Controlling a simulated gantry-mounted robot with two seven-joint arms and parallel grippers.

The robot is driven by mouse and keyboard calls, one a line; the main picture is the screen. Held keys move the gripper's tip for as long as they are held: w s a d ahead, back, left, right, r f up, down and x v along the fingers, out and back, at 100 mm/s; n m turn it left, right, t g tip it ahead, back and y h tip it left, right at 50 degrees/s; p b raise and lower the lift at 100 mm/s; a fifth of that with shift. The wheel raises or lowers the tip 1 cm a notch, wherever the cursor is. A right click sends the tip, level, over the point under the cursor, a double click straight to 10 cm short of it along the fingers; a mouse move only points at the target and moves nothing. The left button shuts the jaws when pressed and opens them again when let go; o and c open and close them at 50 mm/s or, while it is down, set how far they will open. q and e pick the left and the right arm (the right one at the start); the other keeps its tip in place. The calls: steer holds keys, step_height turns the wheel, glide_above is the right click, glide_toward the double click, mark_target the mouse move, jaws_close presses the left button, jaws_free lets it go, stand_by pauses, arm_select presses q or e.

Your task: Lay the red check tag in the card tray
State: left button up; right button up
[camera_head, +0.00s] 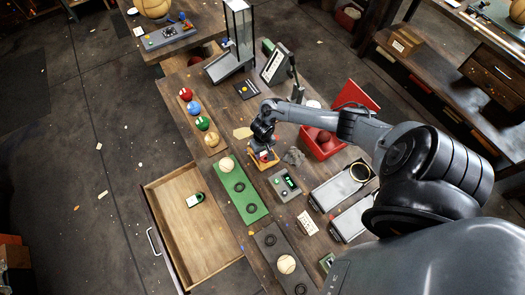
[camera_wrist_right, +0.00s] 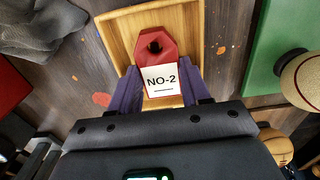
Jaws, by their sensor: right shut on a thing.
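My right gripper (camera_head: 264,143) is shut on the red check tag (camera_head: 265,156). In the right wrist view the tag (camera_wrist_right: 155,47) is a red piece with a dark hole and a white label reading NO-2. Its label end sits between the purple fingers (camera_wrist_right: 161,85). The card tray (camera_wrist_right: 192,14), a shallow light-wood tray, lies beneath the tag, and the tag is over its inside. In the head view the tray (camera_head: 273,164) shows partly under the gripper. I cannot tell whether the tag touches the tray floor. My left gripper is not in view.
A green board (camera_head: 240,188) with a ball lies left of the tray, and a grey crumpled cloth (camera_head: 294,156) lies right. A red box (camera_head: 325,149) stands behind the cloth. An open drawer (camera_head: 212,245) holds a green tag (camera_head: 195,200). A small display device (camera_head: 285,184) stands in front.

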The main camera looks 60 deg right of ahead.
steer(key=o, duration=0.7)
steer(key=shift+f, duration=0.1)
steer(key=shift+o, duration=0.2)
step_height(320, 180, up, 12)
steer(key=f+p, duration=0.1)
steer(key=p, duration=0.2)
steer(key=a+r+n+t, duration=0.2)
steer(key=a+n+t, duration=0.3)
steer(key=a, duration=1.3)
steer(key=s+a+r+n+g, duration=0.1)
steer(key=s+a+r+n, duration=0.2)
steer(key=s+r, duration=0.7)
step_height(320, 180, up, 3)
steer(key=shift+s+a+f, duration=0.15)
steer(key=shift+s+a, duration=0.15)
steer(key=shift+a, duration=0.65)
steer(key=shift+p, duration=0.3)
